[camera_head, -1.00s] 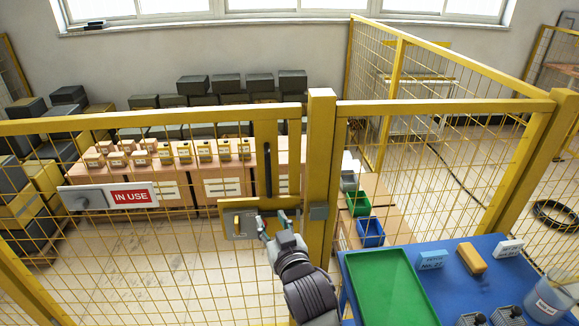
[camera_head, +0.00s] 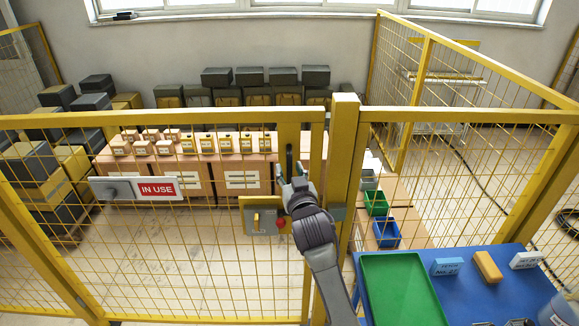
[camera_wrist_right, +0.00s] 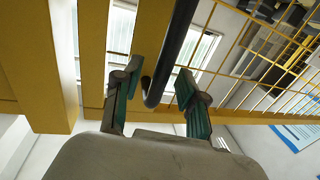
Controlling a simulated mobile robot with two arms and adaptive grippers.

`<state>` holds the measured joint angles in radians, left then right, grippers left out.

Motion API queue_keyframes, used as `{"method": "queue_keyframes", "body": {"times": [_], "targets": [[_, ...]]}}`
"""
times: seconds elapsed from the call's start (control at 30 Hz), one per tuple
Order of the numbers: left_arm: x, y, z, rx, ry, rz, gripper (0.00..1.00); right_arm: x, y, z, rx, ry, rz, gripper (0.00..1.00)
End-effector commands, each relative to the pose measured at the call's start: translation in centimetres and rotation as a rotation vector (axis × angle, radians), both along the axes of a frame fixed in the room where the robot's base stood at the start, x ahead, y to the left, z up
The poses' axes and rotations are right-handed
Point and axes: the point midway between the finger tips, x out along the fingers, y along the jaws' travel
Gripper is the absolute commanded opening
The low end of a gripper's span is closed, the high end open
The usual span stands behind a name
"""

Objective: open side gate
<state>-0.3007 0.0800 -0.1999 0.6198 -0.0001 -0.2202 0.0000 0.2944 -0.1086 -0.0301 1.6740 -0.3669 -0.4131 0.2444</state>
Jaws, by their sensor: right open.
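The side gate is a yellow mesh panel with a yellow frame (camera_head: 200,120), standing upright beside a thick yellow post (camera_head: 342,150). A black vertical pull handle (camera_head: 289,160) is on the gate's edge bar. Below it is a latch plate (camera_head: 262,229) with a yellow knob and a red round part. My right gripper (camera_head: 289,183) is at the lower end of the handle. In the right wrist view my right gripper (camera_wrist_right: 158,80) is open, with the black handle (camera_wrist_right: 170,55) between its two fingers and a gap visible on the right side. My left gripper is not in view.
A blue table (camera_head: 465,285) with a green tray (camera_head: 400,290) stands at the right front. An "IN USE" sign (camera_head: 157,189) hangs on the mesh. Behind the fence are boxes (camera_head: 240,180) and stacked dark blocks; some floor is clear.

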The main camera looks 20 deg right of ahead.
Motion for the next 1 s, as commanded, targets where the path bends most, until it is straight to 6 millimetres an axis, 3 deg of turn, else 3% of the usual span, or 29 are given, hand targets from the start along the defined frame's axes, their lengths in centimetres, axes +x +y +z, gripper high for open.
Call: {"method": "queue_keyframes", "body": {"times": [0.37, 0.4, 0.63, 1.0], "targets": [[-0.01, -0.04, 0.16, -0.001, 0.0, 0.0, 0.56, 0.82, -0.08, -0.03, 0.0, -0.001, 0.0, 0.41], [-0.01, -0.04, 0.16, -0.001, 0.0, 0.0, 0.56, 0.81, -0.08, -0.03, 0.0, -0.001, 0.0, 0.4], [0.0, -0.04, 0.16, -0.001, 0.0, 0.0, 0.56, 0.79, -0.08, -0.03, 0.0, 0.0, 0.0, 0.01], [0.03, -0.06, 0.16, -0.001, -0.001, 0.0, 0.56, 0.78, -0.05, -0.05, 0.0, 0.0, 0.001, 0.0]]}}
